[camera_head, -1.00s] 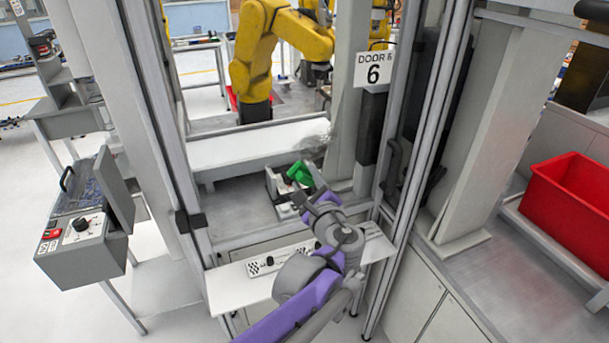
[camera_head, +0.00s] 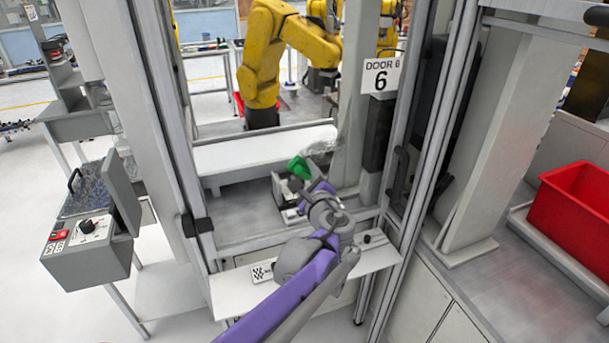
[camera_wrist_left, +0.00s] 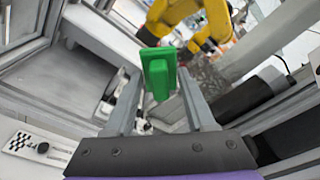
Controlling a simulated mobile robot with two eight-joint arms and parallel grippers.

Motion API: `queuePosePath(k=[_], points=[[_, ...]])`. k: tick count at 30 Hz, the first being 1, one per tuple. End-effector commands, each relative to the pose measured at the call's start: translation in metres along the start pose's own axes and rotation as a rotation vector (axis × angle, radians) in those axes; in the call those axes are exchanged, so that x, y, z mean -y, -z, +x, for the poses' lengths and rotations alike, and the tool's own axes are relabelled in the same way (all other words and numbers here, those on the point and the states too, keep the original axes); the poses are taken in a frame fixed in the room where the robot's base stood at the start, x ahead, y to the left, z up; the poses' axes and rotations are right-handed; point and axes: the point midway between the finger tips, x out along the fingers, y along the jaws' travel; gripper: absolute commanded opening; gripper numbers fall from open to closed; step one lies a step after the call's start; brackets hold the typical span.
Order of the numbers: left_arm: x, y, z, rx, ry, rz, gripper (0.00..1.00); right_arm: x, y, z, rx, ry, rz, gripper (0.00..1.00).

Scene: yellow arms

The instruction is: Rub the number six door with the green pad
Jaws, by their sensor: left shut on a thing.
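The number six door is a clear panel in a grey frame, with a white sign reading DOOR 6 (camera_head: 381,76) at its upper right. A grey speckled smudge (camera_head: 322,143) shows on or behind the panel; in the left wrist view a similar patch (camera_wrist_left: 212,78) lies right of the pad. My left gripper (camera_head: 302,182) is shut on the green pad (camera_head: 299,167), which also shows between the fingers in the left wrist view (camera_wrist_left: 158,75). My right gripper is not in view.
A black door handle (camera_head: 397,173) is right of my left arm. A white shelf (camera_head: 232,290) is beneath the arm. A grey control box (camera_head: 88,250) stands at left, a red bin (camera_head: 577,205) at right. A yellow robot arm (camera_head: 262,70) is behind the door.

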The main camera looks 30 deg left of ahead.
Motion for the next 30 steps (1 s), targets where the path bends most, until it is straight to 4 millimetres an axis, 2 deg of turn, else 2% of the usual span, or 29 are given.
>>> queuePosePath(k=[30], points=[[0.0, -0.002, 0.013, 0.001, 0.0, 0.0, 0.11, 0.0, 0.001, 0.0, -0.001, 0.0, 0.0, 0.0]])
